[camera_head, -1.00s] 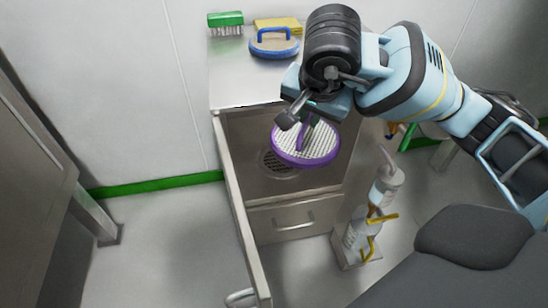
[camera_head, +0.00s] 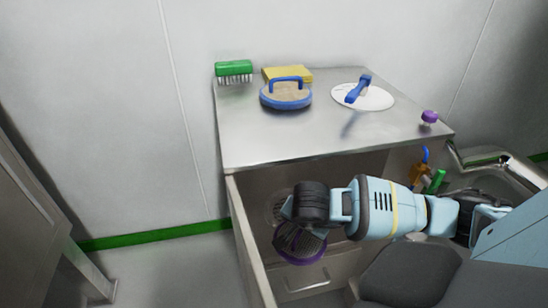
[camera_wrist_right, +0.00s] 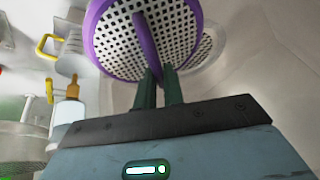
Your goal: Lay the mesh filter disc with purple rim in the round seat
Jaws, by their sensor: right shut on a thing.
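The mesh filter disc with purple rim (camera_head: 300,246) is held by its purple handle in my right gripper (camera_wrist_right: 160,84). The gripper is shut on the handle, and the disc hangs tilted in the open basin below the worktop. In the wrist view the disc's perforated face and purple rim (camera_wrist_right: 96,40) fill the upper middle. The round seat (camera_head: 275,207) is in the basin, mostly hidden behind my right wrist. Part of a perforated round area (camera_wrist_right: 207,48) shows behind the disc. The disc appears raised off it. My left gripper is not in view.
The basin's left wall (camera_head: 240,225) is close to the disc.

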